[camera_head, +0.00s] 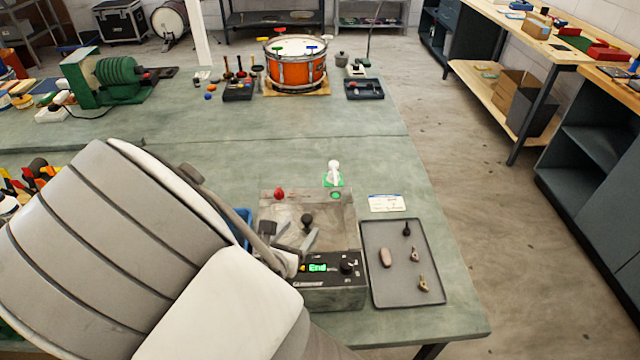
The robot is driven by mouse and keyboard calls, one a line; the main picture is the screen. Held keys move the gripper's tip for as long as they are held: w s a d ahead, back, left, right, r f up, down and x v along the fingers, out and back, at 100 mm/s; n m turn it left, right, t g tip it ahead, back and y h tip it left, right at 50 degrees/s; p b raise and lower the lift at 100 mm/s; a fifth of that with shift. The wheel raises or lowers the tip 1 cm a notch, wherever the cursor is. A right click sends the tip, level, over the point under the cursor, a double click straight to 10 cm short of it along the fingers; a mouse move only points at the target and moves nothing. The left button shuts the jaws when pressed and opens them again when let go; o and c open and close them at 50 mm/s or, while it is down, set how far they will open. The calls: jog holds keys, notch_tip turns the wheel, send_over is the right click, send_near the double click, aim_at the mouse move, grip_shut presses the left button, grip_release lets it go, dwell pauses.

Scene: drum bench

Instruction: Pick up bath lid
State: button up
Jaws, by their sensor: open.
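The bath (335,297) is a grey metal box on the green bench, with a lit green "End" display on its front panel. Its lid (330,212) looks like the flat grey top, with a dark round knob (307,220) near the middle. My gripper (298,231) is open over the lid, coming from the left. Its two fingers point toward the knob, which shows at or just beyond the fingertips. I cannot tell whether the fingers touch it. My arm hides the bath's left side.
Right of the bath lies a grey tray (374,290) with several small parts. A white card (386,203) and a white bottle-like item (334,172) are behind. A blue container (240,228) shows behind my arm. An orange drum (296,72) stands farther back; mid-bench is clear.

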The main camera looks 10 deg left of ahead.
aim_at(305, 220)
jog(key=shift+x, duration=3.2)
jog(key=shift+a+r, duration=0.1)
jog(key=shift+a, duration=0.05)
grip_shut()
